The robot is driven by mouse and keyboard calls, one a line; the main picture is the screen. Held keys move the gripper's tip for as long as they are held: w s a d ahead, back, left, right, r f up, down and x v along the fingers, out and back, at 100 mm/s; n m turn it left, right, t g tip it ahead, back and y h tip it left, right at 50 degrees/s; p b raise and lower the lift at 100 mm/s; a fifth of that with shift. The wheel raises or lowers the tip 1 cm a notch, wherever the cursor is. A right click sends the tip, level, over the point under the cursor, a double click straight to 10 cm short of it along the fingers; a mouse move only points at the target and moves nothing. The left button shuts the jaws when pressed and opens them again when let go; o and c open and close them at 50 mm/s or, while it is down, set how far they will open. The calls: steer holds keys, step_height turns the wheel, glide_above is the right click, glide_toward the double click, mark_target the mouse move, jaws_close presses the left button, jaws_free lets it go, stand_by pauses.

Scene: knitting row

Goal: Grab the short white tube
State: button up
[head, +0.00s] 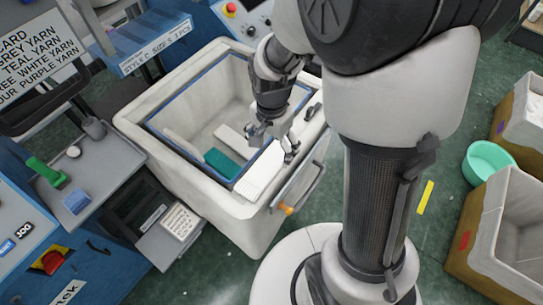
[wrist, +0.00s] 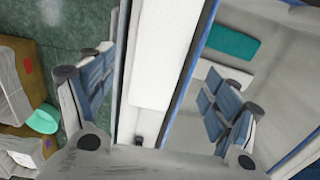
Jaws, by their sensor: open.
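A white ribbed piece (head: 260,178) lies at the near right rim of the pale bin (head: 140,116). In the wrist view the same white piece (wrist: 155,50) shows between my spread fingers, beside the blue inner edge. Two more white strips (head: 232,138) (head: 180,147) and a teal piece (head: 222,163) lie inside the bin. I cannot tell for sure which white piece is the short tube. My gripper (head: 272,140) is open and empty above the bin's right side. One finger hangs on the inner side of the edge, the other on the outer side.
A grey side tray (head: 85,200) with a green item (head: 45,172) and a blue block (head: 76,201) stands left. A mint tub (head: 488,160) and tan crates (head: 520,225) stand right. Green floor with a yellow strip (head: 425,197) is clear between.

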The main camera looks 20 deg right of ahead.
mark_target(273, 158)
steer(key=f+b, duration=0.1)
steer(key=f, duration=0.1)
steer(key=f+b, duration=0.1)
steer(key=f, duration=0.2)
steer(key=shift+w+d+f, duration=0.2)
steer(key=shift+r, duration=0.1)
steer(key=c, duration=0.9)
steer(key=shift+r, duration=0.1)
